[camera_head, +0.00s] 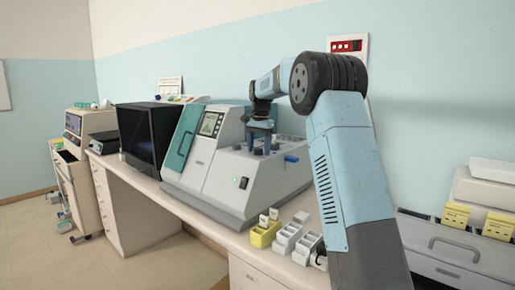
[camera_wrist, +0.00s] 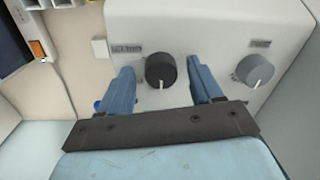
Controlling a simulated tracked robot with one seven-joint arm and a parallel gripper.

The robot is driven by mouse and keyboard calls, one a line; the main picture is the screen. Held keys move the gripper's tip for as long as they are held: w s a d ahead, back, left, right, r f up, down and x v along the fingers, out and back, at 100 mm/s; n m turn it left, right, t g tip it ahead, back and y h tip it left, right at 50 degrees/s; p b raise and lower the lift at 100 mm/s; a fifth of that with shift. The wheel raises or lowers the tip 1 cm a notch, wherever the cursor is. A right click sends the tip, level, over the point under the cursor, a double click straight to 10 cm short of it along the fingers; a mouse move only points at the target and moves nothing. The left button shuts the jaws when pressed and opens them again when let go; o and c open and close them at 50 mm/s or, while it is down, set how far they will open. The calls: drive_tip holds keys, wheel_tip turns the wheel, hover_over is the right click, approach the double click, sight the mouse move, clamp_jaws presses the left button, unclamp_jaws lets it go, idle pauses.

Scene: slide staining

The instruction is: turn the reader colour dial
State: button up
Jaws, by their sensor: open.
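In the wrist view a dark round dial (camera_wrist: 160,70) with a pale pointer mark sits on a light panel, under a small label too blurred to read. My gripper (camera_wrist: 162,78) is open, with one blue finger on each side of this dial; I cannot tell whether they touch it. A grey dial (camera_wrist: 254,71) with a pale pointer mark is to the right, outside the fingers. In the head view my gripper (camera_head: 259,140) points down at the sloped top of the white-and-teal reader (camera_head: 225,165); the dials there are too small to tell apart.
A black box-shaped unit (camera_head: 146,137) stands left of the reader on the bench. Yellow and white slide holders (camera_head: 264,233) stand in front of it, near the bench edge. A grey drawer unit (camera_head: 440,245) with yellow boxes is at the right. The wall is close behind.

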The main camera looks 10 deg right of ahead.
sight(261, 149)
wheel_tip(261, 149, up, 14)
drive_tip(key=shift+s+d+f, duration=0.15)
drive_tip(key=shift+s+d, duration=0.1)
drive_tip(key=shift+d, duration=0.05)
idle(0.4)
drive_tip(key=shift+s, duration=0.1)
